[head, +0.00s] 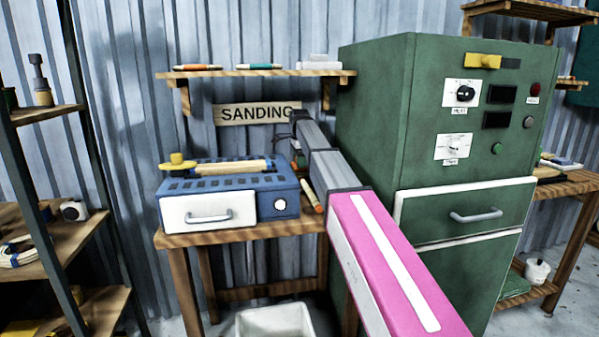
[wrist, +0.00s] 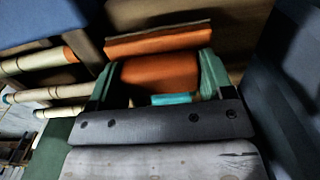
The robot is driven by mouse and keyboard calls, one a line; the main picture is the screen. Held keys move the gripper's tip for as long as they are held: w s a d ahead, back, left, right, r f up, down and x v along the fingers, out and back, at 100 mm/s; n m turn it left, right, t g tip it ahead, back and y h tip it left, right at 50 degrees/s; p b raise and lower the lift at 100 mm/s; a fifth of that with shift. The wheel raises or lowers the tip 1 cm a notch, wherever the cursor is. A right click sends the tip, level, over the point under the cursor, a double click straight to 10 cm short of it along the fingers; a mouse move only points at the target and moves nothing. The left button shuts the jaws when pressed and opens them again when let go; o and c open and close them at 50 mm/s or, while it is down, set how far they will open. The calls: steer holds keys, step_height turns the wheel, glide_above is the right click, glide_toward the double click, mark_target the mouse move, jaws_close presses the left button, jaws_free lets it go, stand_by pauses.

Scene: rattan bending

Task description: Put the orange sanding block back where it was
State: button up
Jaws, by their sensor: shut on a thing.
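In the wrist view, the orange sanding block (wrist: 160,74) sits between the two green fingers of my gripper (wrist: 157,76), which is shut on it. A wider orange strip (wrist: 158,42) with a brown edge shows just beyond the fingertips. It looks like part of the same block, but I cannot be sure. A small teal piece (wrist: 175,99) shows near the gripper's base. In the head view, my arm reaches over the wooden bench (head: 240,231) below the SANDING sign (head: 257,113). My arm hides most of the gripper and the block there.
A blue machine (head: 240,196) with a white drawer stands on the bench, left of my arm. The tall green cabinet (head: 375,130) stands close on the right. A wall shelf (head: 255,73) hangs above. Pale rods (wrist: 45,95) lie left of the gripper in the wrist view.

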mark_target(299, 170)
steer(key=shift+f, duration=2.1)
steer(key=shift+f, duration=0.15)
steer(key=o, duration=1)
step_height(299, 170, up, 12)
steer(key=shift+r, duration=0.15)
